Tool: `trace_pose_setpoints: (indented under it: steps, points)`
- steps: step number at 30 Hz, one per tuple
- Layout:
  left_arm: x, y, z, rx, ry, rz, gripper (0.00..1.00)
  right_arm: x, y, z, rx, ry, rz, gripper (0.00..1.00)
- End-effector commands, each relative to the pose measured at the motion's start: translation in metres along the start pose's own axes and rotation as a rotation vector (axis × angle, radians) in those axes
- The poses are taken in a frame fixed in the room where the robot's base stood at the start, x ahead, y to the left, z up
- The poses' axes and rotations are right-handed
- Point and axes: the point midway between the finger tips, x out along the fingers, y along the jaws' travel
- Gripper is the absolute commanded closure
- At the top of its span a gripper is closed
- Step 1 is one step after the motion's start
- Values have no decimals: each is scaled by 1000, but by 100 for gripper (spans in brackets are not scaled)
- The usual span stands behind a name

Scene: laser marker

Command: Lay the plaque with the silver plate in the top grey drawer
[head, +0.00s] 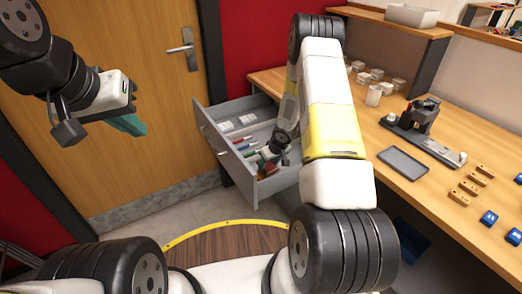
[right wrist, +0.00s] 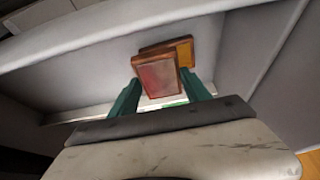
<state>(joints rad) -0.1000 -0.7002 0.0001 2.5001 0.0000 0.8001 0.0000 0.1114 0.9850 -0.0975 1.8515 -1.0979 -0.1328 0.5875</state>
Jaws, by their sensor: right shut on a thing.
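The top grey drawer (head: 222,155) is pulled open under the left end of the workbench. My right gripper (head: 268,162) reaches down into its near right end. In the right wrist view its teal fingers (right wrist: 165,95) are shut on a reddish-brown wooden plaque (right wrist: 158,78), tilted inside the drawer. A second wooden plaque with a gold-orange face (right wrist: 186,52) is right behind it, touching or nearly so. No silver plate shows; the held plaque's visible face looks reddish. My left gripper (head: 128,124) hangs empty before the door; its finger gap is hidden.
The drawer also holds white boxes (head: 227,126) and several coloured pens (head: 244,146). On the workbench are a dark grey tray (head: 403,162), a marking machine (head: 420,118), small wooden blocks (head: 470,187) and blue pieces (head: 489,217). The floor before the door is clear.

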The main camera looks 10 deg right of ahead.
Motion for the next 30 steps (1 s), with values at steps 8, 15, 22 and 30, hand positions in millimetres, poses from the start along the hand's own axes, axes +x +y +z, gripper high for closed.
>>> trace_pose_setpoints:
  steps: [8, 15, 22, 30]
  points:
    - [0, 0, 0, 0, 0, 0, 100, 20, 0, 8, 1, 1, -1, 92]
    - [0, 0, 0, 0, 0, 0, 100, 22, 0, 9, 1, 0, -1, 92]
    - [0, 0, 0, 0, 0, 0, 100, 23, 0, 9, 2, 0, -1, 23]
    - [0, 0, 0, 0, 0, 0, 100, 22, 0, 9, 1, 0, -1, 23]
